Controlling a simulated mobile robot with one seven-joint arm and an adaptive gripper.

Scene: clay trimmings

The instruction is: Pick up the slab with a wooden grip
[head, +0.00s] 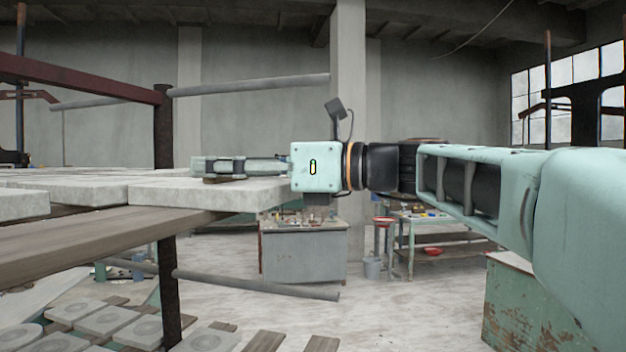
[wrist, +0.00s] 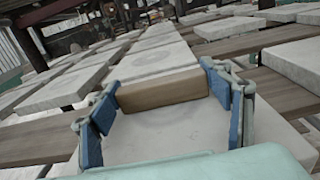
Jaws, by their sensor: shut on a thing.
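The slab with a wooden grip (wrist: 165,132) is a pale grey block in the wrist view. Its brown wooden grip (wrist: 160,90) is a short bar across it, between the blue finger pads of my gripper (wrist: 163,97). The pads press on the two ends of the bar. In the head view my gripper (head: 238,167) reaches left, level, just above a pale slab (head: 210,194) at the shelf's near end. The grip is mostly hidden there by the fingers. I cannot tell whether the slab is clear of the planks.
Several other pale slabs lie on wooden planks (head: 100,240) around it, close by in the wrist view. A dark post (head: 166,270) and grey pipes frame the rack. More slabs lie lower left. A grey workbench (head: 303,252) stands behind, with open floor between.

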